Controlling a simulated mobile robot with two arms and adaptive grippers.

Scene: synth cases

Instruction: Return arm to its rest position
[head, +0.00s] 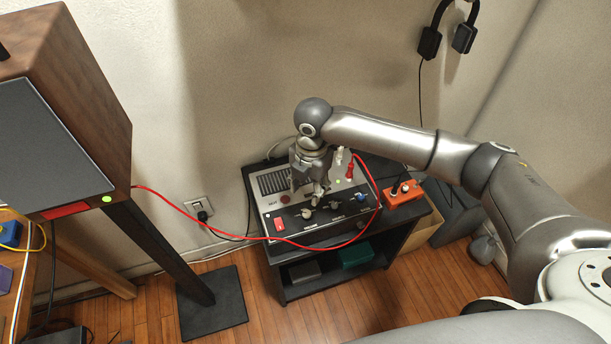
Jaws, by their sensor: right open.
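My right arm reaches in from the right, and its gripper (315,185) points down over the grey and black synth case (270,187) on a small dark table. The gripper is open, and its fingertips are close to the knobs on the black front panel. I cannot tell whether they touch a knob. The gripper and wrist hide part of the case's top. A red cable (230,237) runs from the wooden speaker at left to a red plug at the back of the case. My left gripper is not in view.
The wooden speaker (85,90) stands on a black stand at left. Headphones (447,38) hang on the wall above. The dark table (295,293) has a lower shelf holding a green box (355,253).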

